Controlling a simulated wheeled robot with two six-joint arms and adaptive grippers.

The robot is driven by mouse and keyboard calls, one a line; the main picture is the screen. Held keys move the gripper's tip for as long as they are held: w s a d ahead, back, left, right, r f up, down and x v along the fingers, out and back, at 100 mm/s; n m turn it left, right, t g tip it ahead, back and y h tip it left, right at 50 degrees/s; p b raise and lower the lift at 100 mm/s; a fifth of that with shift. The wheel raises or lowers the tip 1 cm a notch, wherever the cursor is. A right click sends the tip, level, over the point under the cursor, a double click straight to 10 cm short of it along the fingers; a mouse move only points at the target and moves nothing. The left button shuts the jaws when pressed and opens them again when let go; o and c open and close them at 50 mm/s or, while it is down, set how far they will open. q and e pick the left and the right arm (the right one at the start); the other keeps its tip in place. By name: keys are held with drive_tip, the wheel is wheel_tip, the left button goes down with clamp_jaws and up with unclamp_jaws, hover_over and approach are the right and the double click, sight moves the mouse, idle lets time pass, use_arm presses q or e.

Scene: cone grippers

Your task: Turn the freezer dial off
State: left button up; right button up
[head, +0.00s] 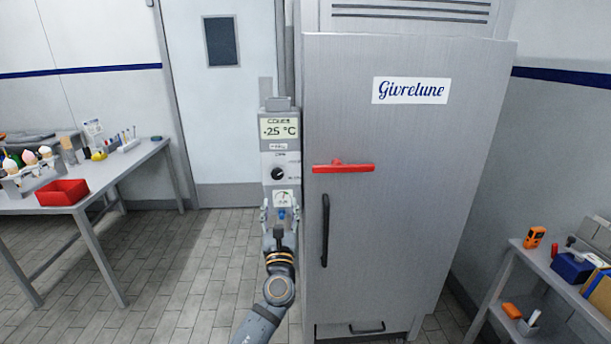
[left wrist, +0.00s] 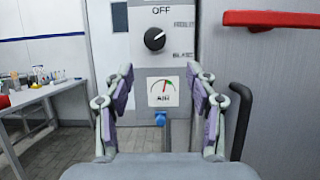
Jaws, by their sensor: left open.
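The freezer dial (head: 278,173) is a round black knob with a white pointer mark on a grey control box left of the freezer door. In the left wrist view the dial (left wrist: 155,39) sits below the label OFF, its mark pointing to the right and a little up, away from OFF. My left gripper (head: 279,212) is below the dial, in front of the lower part of the box. In the left wrist view the left gripper (left wrist: 163,92) is open, its fingers spread and empty, apart from the dial. My right gripper is not in view.
The box carries a -25 °C display (head: 279,129), a gauge (left wrist: 163,92) and a blue knob (left wrist: 160,119). The freezer door (head: 400,230) has a red bar (head: 343,168) and a black handle (head: 325,230). A table (head: 110,165) stands left, a shelf (head: 540,262) right.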

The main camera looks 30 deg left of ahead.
sight(277, 177)
use_arm(q)
drive_tip(key=x, duration=0.3)
drive_tip(key=p+x, duration=0.1)
drive_tip(key=x, duration=0.2)
drive_tip(key=p+x, duration=0.1)
drive_tip(key=x, duration=0.2)
drive_tip(key=shift+s+a+r, duration=0.25)
drive_tip(key=shift+a+r, duration=0.05)
drive_tip(key=shift+r, duration=0.15)
drive_tip(key=shift+w+a+r, duration=0.1)
drive_tip(key=shift+w+a, duration=0.05)
drive_tip(key=shift+w, duration=0.1)
drive_tip(key=shift+c, duration=0.8)
drive_tip(key=c, duration=1)
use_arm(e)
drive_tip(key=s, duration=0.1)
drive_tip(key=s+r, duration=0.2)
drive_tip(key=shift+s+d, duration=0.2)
